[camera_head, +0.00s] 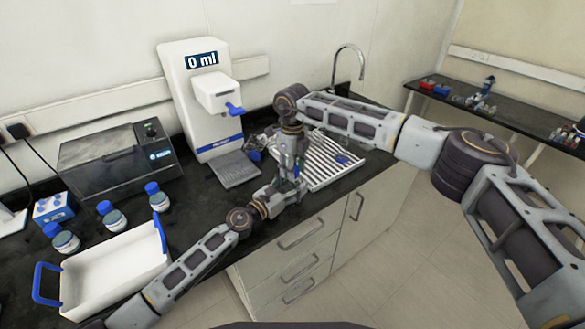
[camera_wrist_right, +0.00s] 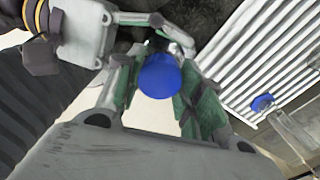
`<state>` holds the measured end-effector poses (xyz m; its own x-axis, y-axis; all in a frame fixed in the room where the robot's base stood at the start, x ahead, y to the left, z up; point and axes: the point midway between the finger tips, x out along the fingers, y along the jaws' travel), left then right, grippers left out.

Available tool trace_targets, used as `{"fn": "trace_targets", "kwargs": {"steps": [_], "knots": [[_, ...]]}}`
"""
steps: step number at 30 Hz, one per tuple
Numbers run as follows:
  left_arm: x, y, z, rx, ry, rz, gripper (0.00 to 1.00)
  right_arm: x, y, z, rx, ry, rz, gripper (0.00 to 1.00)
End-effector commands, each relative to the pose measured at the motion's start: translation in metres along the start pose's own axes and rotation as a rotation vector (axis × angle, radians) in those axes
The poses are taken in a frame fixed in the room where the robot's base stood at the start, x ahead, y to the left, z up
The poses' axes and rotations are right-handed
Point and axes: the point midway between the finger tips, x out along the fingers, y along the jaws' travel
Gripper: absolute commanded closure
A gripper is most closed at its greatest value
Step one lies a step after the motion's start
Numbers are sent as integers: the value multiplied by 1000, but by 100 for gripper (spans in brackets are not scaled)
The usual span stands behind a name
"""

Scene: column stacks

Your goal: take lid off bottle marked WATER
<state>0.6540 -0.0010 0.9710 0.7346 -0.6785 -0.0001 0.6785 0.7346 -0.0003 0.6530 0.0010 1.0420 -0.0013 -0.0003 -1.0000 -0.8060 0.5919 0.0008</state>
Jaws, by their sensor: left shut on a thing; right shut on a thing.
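In the right wrist view a round blue lid (camera_wrist_right: 160,77) sits between the green-padded fingers of my right gripper (camera_wrist_right: 163,90), which is shut on it. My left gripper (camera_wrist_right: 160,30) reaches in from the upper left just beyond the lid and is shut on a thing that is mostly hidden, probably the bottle. In the head view my right gripper (camera_head: 293,172) points down over the counter and meets my left gripper (camera_head: 284,186). They hide the bottle there. I cannot read a WATER label or tell whether the lid is still seated.
A white tray (camera_head: 68,290) with blue handles and several blue-capped bottles (camera_head: 111,217) stand at left. A dispenser (camera_head: 195,95) reading 0 ml stands behind. A ribbed draining rack (camera_head: 325,172) with a small blue item (camera_head: 342,158) lies right of the grippers.

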Motion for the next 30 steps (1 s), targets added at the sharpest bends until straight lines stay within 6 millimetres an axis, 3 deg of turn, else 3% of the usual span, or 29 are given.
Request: {"fn": "trace_targets", "kwargs": {"steps": [30], "knots": [[0,-2,0,0,1,-5,100,-1,-2,0,-837,-1,-5,91]]}}
